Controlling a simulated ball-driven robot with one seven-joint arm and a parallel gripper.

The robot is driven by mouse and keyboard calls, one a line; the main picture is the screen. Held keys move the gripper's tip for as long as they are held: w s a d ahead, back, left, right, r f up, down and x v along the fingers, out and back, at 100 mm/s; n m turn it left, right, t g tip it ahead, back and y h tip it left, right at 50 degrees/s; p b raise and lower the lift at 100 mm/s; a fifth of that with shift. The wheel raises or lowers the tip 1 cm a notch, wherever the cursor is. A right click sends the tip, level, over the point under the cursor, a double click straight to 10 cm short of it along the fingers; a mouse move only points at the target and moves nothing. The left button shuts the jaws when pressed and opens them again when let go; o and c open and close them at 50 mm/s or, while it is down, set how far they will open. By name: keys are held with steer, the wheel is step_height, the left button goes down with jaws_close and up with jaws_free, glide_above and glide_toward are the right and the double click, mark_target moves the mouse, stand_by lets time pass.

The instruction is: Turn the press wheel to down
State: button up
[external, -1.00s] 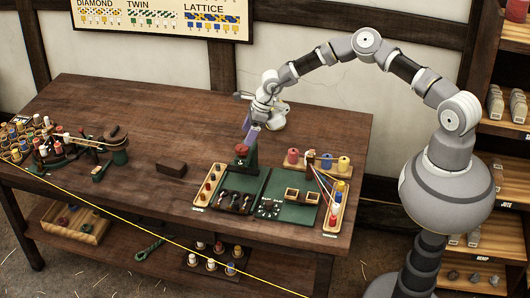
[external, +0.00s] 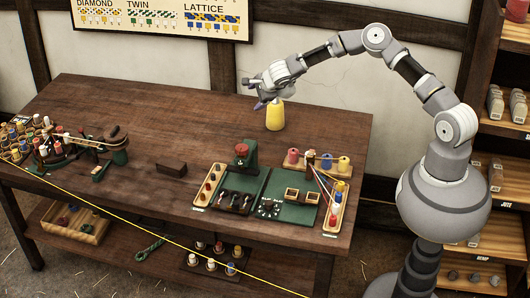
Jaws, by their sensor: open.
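The press (external: 244,162) is a small green stand at the back left of the green work boards on the table. A red part on its top (external: 242,149) looks like the press wheel. It is too small to tell which way it is turned. My gripper (external: 252,93) is open and empty. It is in the air above and behind the press, clear of it, with its fingers pointing left. Nothing hides the press.
A yellow cone-shaped thing (external: 275,116) stands just below my wrist. Spools on a wooden rack (external: 318,165) stand right of the press. A dark block (external: 171,169) lies to its left. The table's back left (external: 140,110) is clear.

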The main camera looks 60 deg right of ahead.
mark_target(237, 149)
steer(key=w+d+r+n+t+h+b, duration=0.3)
steer(key=d+r+n+t+b, duration=0.1)
steer(key=d+t, duration=0.15)
step_height(237, 149, up, 6)
steer(key=w+a+n+t+y+b, duration=0.2)
steer(key=n+t+y+b, duration=0.25)
steer(key=n+t, duration=0.35)
steer(key=s+a+f+n+g+y+b, duration=0.4)
steer(key=s+a+f+n+g+y, duration=0.25)
steer(key=n, duration=0.55)
steer(key=s+a+f+n+g+y+b, duration=0.4)
steer(key=a+n+y, duration=0.4)
steer(key=n, duration=0.4)
step_height(237, 149, down, 12)
steer(key=d+y, duration=0.1)
steer(key=y, duration=0.1)
steer(key=shift+t, duration=0.4)
steer(key=b+x, duration=0.1)
steer(key=x, duration=0.3)
steer(key=f+b+x, duration=0.1)
steer(key=x, duration=0.2)
steer(key=shift+d+b, duration=0.1)
steer(key=shift+b, duration=0.2)
steer(key=shift+w+a+r+h, duration=0.15)
steer(key=shift+w+a+h, duration=0.15)
steer(key=shift+a, duration=0.05)
steer(key=c, duration=1)
